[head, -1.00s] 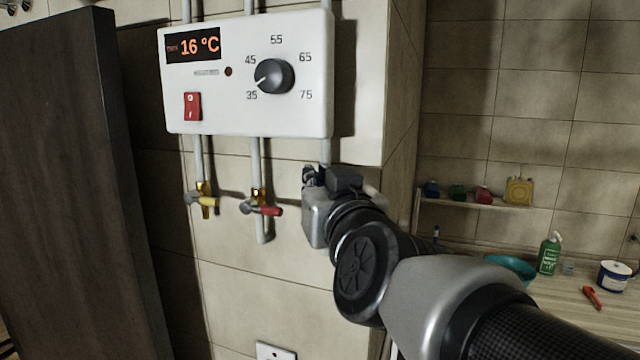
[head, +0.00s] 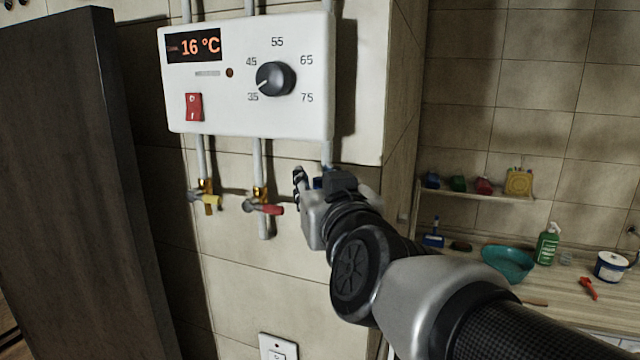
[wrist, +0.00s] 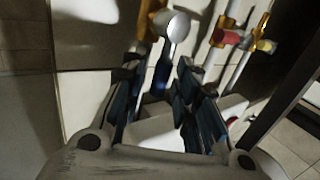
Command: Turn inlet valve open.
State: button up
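A valve lever with a silver round end and a blue grip (wrist: 161,76) shows in the wrist view, beside a brass fitting (wrist: 148,18). My gripper (wrist: 158,82) is open, with its blue-padded fingers on either side of the blue grip. I cannot tell whether they touch it. In the head view my gripper (head: 302,182) is below the heater's right pipe (head: 326,152) and largely hides that valve. The red-handled valve (head: 264,208) and the yellow-handled valve (head: 205,198) hang on the pipes to the left; the red handle also shows in the wrist view (wrist: 226,38).
The white heater box (head: 245,115) with its dial and red switch is just above my gripper. A dark panel (head: 85,180) stands at the left. A wall corner, a shelf (head: 480,188) and a counter with a teal bowl (head: 508,262) are at the right.

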jog(key=v, duration=1.2)
jog(key=shift+f, duration=0.1)
dwell(0.4)
jog(key=s+f+n+g+y+b, duration=0.1)
jog(key=s+f+g+b, duration=0.15)
jog(key=f+b, duration=0.9)
jog(key=s+f+g+b, duration=0.2)
jog(key=f+g+b, duration=0.2)
jog(key=f, duration=1.4)
jog(key=s+d+f+m+g+h+b, duration=0.2)
jog(key=s+d+f+g+b, duration=0.1)
jog(key=f, duration=0.8)
jog(key=s+d+f+m+g+h+b, duration=0.2)
jog(key=s+d+f+g+h+b, duration=0.1)
jog(key=s+d+f+b, duration=0.2)
jog(key=s+d+f, duration=0.2)
jog(key=d+f, duration=0.2)
jog(key=f, duration=0.2)
jog(key=shift+s+r, duration=0.1)
